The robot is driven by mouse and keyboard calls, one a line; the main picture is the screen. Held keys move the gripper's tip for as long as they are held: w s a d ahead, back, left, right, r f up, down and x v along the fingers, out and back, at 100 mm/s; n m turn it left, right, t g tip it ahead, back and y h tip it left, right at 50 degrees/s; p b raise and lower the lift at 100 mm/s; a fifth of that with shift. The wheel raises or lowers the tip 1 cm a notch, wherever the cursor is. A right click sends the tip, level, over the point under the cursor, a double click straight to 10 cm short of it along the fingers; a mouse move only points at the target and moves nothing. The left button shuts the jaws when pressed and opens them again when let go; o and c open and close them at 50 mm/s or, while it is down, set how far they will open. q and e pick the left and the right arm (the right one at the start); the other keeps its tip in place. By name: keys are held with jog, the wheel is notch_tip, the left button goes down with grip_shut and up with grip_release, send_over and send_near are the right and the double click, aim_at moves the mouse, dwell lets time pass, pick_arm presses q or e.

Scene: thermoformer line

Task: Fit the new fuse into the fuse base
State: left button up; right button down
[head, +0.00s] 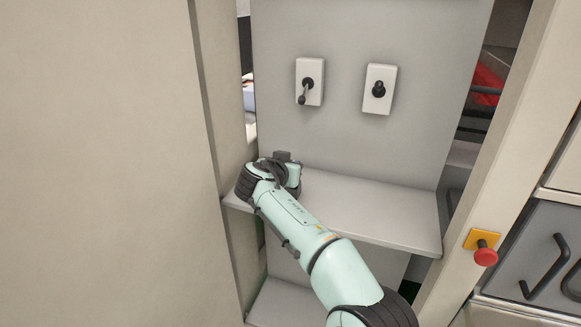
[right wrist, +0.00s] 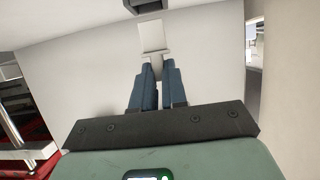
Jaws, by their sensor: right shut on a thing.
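My right arm comes in from the lower right in the head view, and its wrist is over the left end of the grey shelf (head: 370,212). The wrist hides the fingertips there. In the right wrist view my right gripper (right wrist: 158,66) has its two blue-grey fingers close together, shut on a pale, flat-looking piece (right wrist: 152,37), which appears to be the fuse. The piece sticks out past the fingertips. A dark block (right wrist: 145,5) is cut off at the top edge beyond it; I cannot tell whether it is the fuse base. The piece and block look apart. My left gripper is not in view.
Above the shelf, a grey panel (head: 340,135) carries a lever switch (head: 308,82) and a black knob switch (head: 379,89) on white plates. A red emergency-stop button (head: 485,257) is on the right post. A wide beige wall (head: 100,160) fills the left. The shelf's right part is clear.

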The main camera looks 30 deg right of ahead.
jog(key=shift+f, duration=0.1)
dwell(0.5)
jog(key=shift+f+b, duration=1.35)
jog(key=shift+b, duration=0.25)
jog(key=shift+f+b, duration=0.75)
jog(key=shift+b, duration=0.1)
jog(key=c, duration=1.1)
grip_release()
